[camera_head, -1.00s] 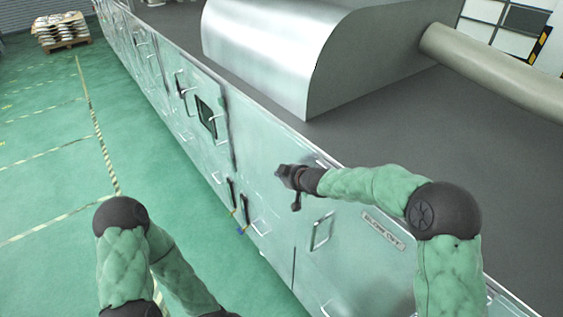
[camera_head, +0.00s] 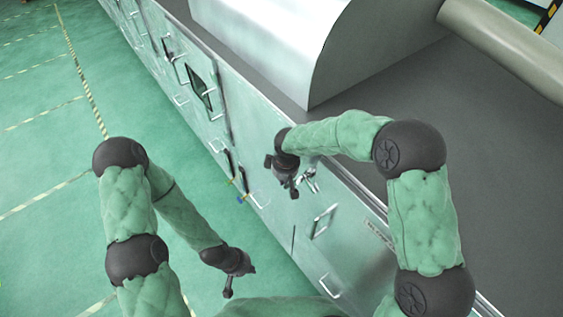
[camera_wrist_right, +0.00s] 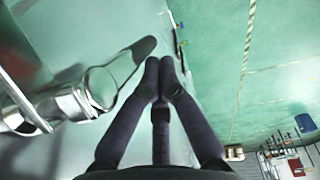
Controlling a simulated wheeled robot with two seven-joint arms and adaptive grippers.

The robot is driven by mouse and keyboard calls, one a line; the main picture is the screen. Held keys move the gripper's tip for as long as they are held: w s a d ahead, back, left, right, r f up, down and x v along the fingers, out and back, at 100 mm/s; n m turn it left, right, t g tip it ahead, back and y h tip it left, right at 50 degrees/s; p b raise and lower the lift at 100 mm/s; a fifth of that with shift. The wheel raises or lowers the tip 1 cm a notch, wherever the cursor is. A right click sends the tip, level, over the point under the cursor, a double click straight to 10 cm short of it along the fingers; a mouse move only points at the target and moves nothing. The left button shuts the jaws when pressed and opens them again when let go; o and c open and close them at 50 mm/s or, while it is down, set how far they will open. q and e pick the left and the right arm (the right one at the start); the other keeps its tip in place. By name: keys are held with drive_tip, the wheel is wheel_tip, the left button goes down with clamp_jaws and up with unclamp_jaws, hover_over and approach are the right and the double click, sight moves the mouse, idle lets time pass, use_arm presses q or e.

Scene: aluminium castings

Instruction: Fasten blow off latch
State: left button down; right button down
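The blow off latch (camera_wrist_right: 75,105) is a shiny metal fitting on the pale green panel, at the left of the right wrist view. In the head view the latch (camera_head: 311,180) shows small and bright just right of my right gripper (camera_head: 284,180). That gripper points down beside the panel. In the right wrist view its fingertips (camera_wrist_right: 160,68) are together, to the right of the latch and apart from it, with nothing seen between them. My left gripper (camera_head: 238,268) is low over the green floor, away from the panel; its finger opening is unclear.
The long cabinet side (camera_head: 262,140) carries several handles, including one (camera_head: 324,221) below the latch. A rounded metal hood (camera_head: 265,40) stands on the grey top (camera_head: 365,100). The green floor (camera_head: 60,150) at left is open, with striped lines.

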sight(288, 187)
drive_tip(key=shift+d+f+g+h, duration=0.2)
drive_tip(key=shift+f+g+h, duration=0.3)
drive_tip(key=shift+g+h, duration=0.15)
use_arm(q)
drive_tip(key=shift+w, duration=0.5)
use_arm(e)
drive_tip(key=shift+s+d+f+g+h, duration=0.25)
drive_tip(key=shift+s+g, duration=0.15)
drive_tip(key=shift+g, duration=0.05)
drive_tip(key=shift+s+d+f+g+h, duration=0.2)
drive_tip(key=shift+s+d+g, duration=0.05)
drive_tip(key=shift+s+g, duration=0.15)
drive_tip(key=shift+s, duration=0.1)
